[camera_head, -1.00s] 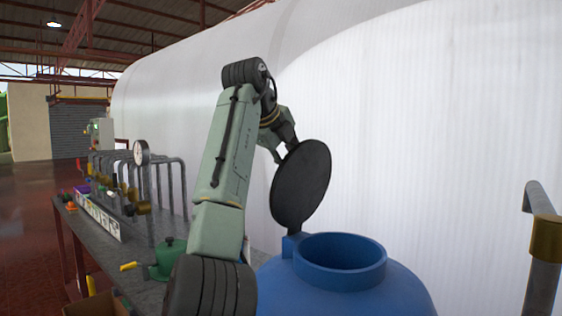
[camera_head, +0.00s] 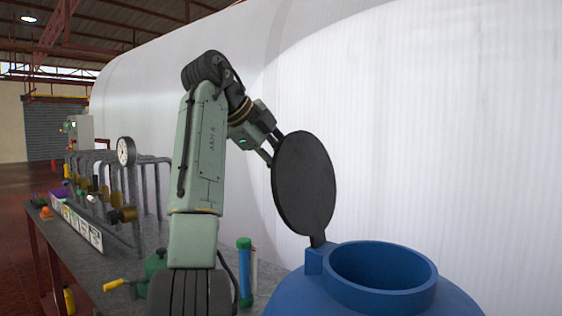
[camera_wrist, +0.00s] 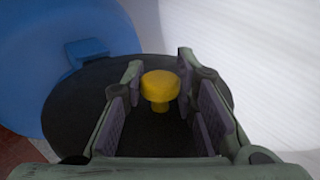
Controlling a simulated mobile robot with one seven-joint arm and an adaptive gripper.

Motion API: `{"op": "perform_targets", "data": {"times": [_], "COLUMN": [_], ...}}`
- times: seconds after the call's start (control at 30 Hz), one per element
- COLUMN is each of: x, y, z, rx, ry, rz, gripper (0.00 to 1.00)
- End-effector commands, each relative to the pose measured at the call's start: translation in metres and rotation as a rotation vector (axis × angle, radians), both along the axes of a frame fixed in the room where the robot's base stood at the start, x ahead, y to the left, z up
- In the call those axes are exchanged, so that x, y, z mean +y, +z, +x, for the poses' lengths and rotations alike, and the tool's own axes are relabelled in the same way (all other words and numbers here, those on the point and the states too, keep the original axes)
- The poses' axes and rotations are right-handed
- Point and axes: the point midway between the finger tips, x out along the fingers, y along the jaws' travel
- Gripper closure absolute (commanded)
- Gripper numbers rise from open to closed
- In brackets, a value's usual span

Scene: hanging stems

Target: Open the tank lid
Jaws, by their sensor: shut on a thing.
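The round black tank lid (camera_head: 304,188) stands up on its hinge at the rim of the blue tank (camera_head: 400,296), and the tank mouth is uncovered. My gripper (camera_head: 269,157) is at the lid's left edge, partly hidden behind it. In the wrist view, a yellow knob (camera_wrist: 159,86) stands on the dark lid face (camera_wrist: 80,120) between the fingers of my gripper (camera_wrist: 160,72), which is shut on it. The knob is hidden in the head view. The blue tank (camera_wrist: 50,50) and its hinge block (camera_wrist: 87,51) also show in the wrist view.
A big white tank wall (camera_head: 430,130) rises close behind the lid. A grey bench (camera_head: 110,265) at left carries pipes, a gauge (camera_head: 126,151), a green valve-like part with a yellow handle (camera_head: 118,285) and a blue-green cylinder (camera_head: 244,270).

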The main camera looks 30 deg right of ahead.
Motion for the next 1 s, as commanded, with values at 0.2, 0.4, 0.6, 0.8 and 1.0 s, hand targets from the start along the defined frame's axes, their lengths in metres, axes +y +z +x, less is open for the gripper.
{"op": "perform_targets", "data": {"times": [0.2,0.4,0.6,0.8,1.0], "x": [-0.0005,-0.0006,-0.0005,-0.0004,0.0084], "y": [0.0003,0.0002,0.0002,0.0002,0.0093], "z": [-0.0003,-0.0006,-0.0005,-0.0006,-0.0016], "rx": [0.002,0.002,0.001,0.001,0.001], "ry": [0.001,-0.001,-0.001,-0.001,0.000], "rz": [-0.001,-0.001,-0.001,-0.001,-0.001], "gripper": [1.00,0.66,0.54,0.54,0.54]}}
